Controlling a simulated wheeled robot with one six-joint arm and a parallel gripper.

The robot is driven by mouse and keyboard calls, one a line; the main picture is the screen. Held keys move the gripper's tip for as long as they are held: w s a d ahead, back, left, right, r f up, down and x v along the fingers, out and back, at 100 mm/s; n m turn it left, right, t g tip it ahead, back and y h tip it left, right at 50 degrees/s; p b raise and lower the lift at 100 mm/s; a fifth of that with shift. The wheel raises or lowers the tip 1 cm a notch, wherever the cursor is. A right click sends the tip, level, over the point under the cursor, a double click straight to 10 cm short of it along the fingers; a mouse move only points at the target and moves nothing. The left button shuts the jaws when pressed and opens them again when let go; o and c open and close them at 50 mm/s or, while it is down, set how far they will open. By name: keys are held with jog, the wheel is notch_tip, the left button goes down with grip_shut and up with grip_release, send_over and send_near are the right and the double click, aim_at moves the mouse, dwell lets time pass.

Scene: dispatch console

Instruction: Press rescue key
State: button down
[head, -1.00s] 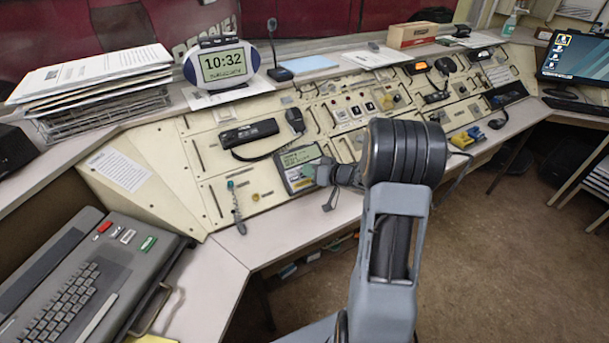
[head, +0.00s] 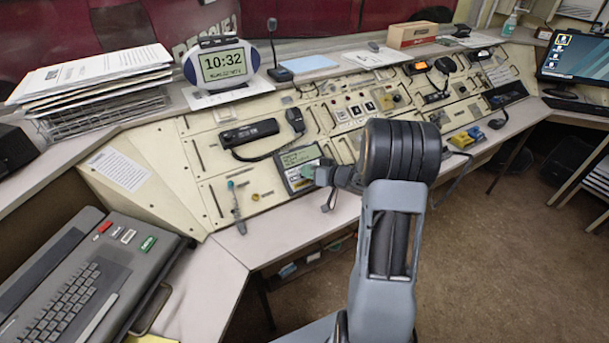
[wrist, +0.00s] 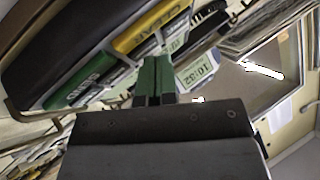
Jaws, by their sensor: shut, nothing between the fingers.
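A small console unit with a lit screen (head: 300,156) is set in the sloped panel, with coloured keys along its lower edge. My gripper (head: 319,176) is shut and empty, with its green fingertips in front of the unit's lower right part and hiding some of it. In the wrist view, the shut green fingers (wrist: 155,72) point at the unit close by. There a yellow key (wrist: 150,28) with upside-down lettering like "CLEAR" and a green key (wrist: 75,88) show, with a pale key between. No key readable as "rescue" shows. I cannot tell whether the fingertips touch anything.
A handset (head: 295,121) with a cord lies on the panel left of the unit. A clock (head: 222,64) reading 10:32 stands on the ledge above. A grey keyboard machine (head: 85,270) with coloured keys sits at lower left.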

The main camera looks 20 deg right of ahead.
dwell(0.4)
jog(key=shift+s+r+p, duration=0.3)
jog(key=shift+r+p, duration=0.2)
jog(key=shift+p, duration=0.35)
jog(key=shift+r, duration=0.1)
jog(key=shift+s+d+r+p, duration=0.1)
jog(key=shift+s+r+p, duration=0.6)
jog(key=shift+r+p, duration=0.4)
jog(key=shift+s+d+r+p, duration=0.1)
jog(key=shift+s+r+p, duration=0.7)
jog(key=shift+p, duration=0.5)
jog(key=shift+w+r, duration=0.15)
jog(key=shift+r, duration=0.1)
notch_tip(320, 180, up, 8)
jog(key=p, duration=0.8)
jog(key=shift+f, duration=0.15)
